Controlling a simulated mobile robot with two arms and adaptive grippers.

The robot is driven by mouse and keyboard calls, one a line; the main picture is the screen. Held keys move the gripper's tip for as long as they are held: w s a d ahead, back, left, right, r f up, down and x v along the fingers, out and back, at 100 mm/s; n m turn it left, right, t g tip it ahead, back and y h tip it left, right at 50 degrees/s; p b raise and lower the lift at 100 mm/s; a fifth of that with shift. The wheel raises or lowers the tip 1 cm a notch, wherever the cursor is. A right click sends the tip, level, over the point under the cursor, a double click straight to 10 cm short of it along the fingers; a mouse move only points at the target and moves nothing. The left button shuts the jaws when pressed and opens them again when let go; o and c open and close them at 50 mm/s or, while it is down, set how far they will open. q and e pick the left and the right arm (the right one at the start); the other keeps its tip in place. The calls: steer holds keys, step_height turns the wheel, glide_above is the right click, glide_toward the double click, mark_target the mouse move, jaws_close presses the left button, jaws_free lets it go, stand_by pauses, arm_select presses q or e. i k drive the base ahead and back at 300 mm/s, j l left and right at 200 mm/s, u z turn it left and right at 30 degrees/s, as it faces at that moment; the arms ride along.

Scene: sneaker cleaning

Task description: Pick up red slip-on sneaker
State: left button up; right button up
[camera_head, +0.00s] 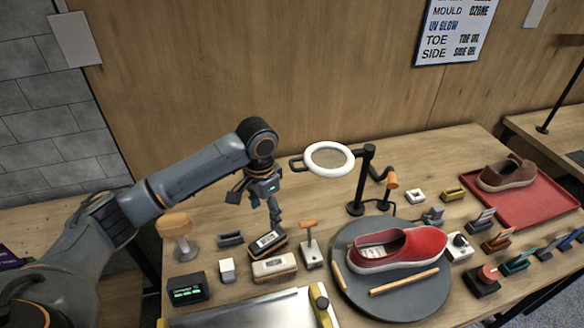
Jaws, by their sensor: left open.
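The red slip-on sneaker (398,249) lies upright on a dark round turntable (395,303), with its opening at the left and its toe to the right. A second, brownish-red shoe (507,173) sits on a red tray (540,205) at the right back. My left gripper (274,215) hangs fingers down above the table, left of the ring lamp and well to the left of the red sneaker. It is open and holds nothing that I can see. My right gripper is not in view.
A white ring lamp (329,158) on a black stand rises behind the turntable. Brushes (274,265) and an orange-handled tool (309,248) lie between my left gripper and the turntable. A wooden stick (404,282) lies in front of the sneaker. Small tools crowd the right side.

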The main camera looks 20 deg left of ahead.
mark_target(388, 250)
steer(key=k+l, duration=0.5)
steer(key=k, duration=0.2)
steer(key=k+l, duration=0.5)
steer(key=k, duration=0.15)
